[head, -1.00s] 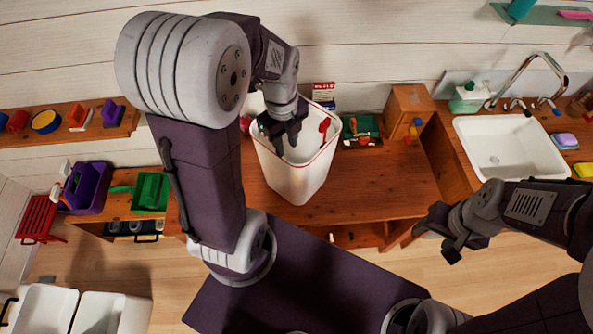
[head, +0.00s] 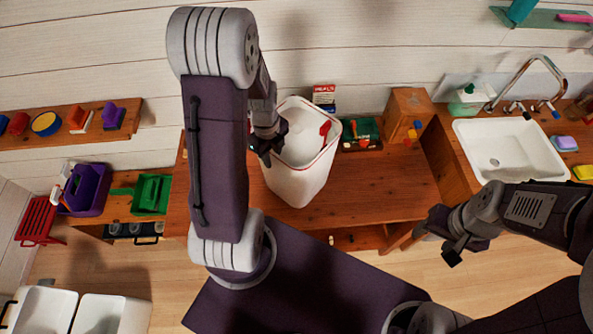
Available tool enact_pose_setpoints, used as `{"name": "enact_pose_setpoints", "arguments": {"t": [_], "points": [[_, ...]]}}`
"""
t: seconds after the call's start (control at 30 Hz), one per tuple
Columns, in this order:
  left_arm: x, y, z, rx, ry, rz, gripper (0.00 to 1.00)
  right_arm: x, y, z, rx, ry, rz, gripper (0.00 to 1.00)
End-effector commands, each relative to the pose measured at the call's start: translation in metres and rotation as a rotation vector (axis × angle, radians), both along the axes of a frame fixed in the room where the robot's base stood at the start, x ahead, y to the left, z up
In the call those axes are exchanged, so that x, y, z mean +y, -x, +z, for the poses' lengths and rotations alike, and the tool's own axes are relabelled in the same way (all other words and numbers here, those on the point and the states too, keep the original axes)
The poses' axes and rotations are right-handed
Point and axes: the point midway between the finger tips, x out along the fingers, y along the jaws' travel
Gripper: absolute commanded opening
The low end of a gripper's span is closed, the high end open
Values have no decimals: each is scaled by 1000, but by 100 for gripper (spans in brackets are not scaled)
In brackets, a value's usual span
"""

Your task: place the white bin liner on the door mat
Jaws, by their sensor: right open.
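A tall white bin liner (head: 305,183) with a thin red rim stands upright on the wooden table. A red thing (head: 324,129) shows at its right inner wall. My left gripper (head: 266,150) is at the liner's left rim, and its arm hides part of that side. Whether its fingers are apart or closed on the rim cannot be made out. My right gripper (head: 448,248) is open and empty, low at the right, in front of the table and away from the liner. I see no door mat in the head view.
The wooden table (head: 385,185) is clear right of the liner. A green tray (head: 375,131) and a wooden box (head: 408,103) stand behind. A sink (head: 508,155) is at right.

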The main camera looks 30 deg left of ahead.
Motion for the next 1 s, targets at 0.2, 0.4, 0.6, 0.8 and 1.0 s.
{"name": "enact_pose_setpoints", "arguments": {"t": [0.2,0.4,0.6,0.8,1.0], "points": [[0,0,-5,-1,-1,-1,29,0,0,0,0,0,0,58],[0,0,-5,0,-1,-1,0,0,0,0,0,0,0,58],[0,0,-4,0,-1,-1,0,0,0,0,0,0,0,58],[0,0,-4,-1,-1,-1,0,0,0,0,0,0,0,58],[0,0,-4,-1,-1,-1,0,0,0,0,0,0,0,58]]}}
